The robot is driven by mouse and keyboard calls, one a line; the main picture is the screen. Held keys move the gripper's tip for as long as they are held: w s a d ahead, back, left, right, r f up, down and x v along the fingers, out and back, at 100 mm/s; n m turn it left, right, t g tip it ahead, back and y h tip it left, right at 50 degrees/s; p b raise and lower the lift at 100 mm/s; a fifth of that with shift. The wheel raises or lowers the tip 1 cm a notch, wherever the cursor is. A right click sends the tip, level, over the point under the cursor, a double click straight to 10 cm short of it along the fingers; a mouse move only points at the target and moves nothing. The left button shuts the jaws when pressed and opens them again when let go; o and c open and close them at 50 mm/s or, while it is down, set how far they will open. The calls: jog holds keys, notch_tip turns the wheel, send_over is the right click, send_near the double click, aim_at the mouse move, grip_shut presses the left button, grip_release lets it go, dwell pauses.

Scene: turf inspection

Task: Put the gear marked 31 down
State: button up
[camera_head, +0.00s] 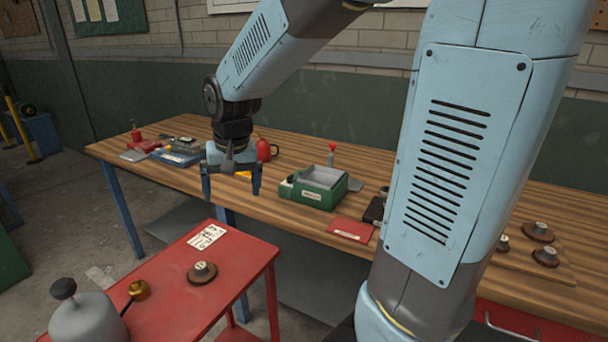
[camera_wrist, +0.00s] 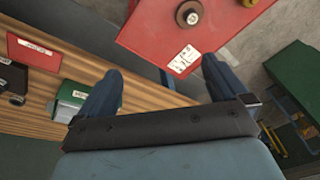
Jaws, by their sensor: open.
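A brown gear with a pale metal hub (camera_head: 202,273) lies flat on the red table (camera_head: 235,262), and it also shows at the top of the wrist view (camera_wrist: 189,14). Its number is too small to read, so I cannot tell if it is the one marked 31. My gripper (camera_head: 231,188) is open and empty, above the gap between the red table and the wooden bench. Its two fingers are spread in the wrist view (camera_wrist: 163,82), with nothing between them. Several similar gears (camera_head: 537,232) sit at the bench's right end, their marks unreadable.
The wooden bench (camera_head: 420,165) carries a green box-shaped device (camera_head: 308,192), a red booklet (camera_head: 350,229) and a blue case (camera_head: 177,158). On the red table are a label card (camera_head: 207,237), a brass piece (camera_head: 139,290) and a grey weight-like object (camera_head: 85,322).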

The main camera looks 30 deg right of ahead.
jog(key=s+d+r+t, duration=0.1)
jog(key=s+d+r, duration=0.1)
jog(key=s, duration=0.3)
jog(key=s+d+r+n+t, duration=0.1)
jog(key=s+d+r, duration=0.2)
jog(key=s+d, duration=0.1)
jog(key=s+d+r+t, duration=0.1)
jog(key=s+d+r, duration=0.2)
jog(key=s, duration=0.4)
jog(key=shift+d+h, duration=0.2)
jog(key=shift+h, duration=0.2)
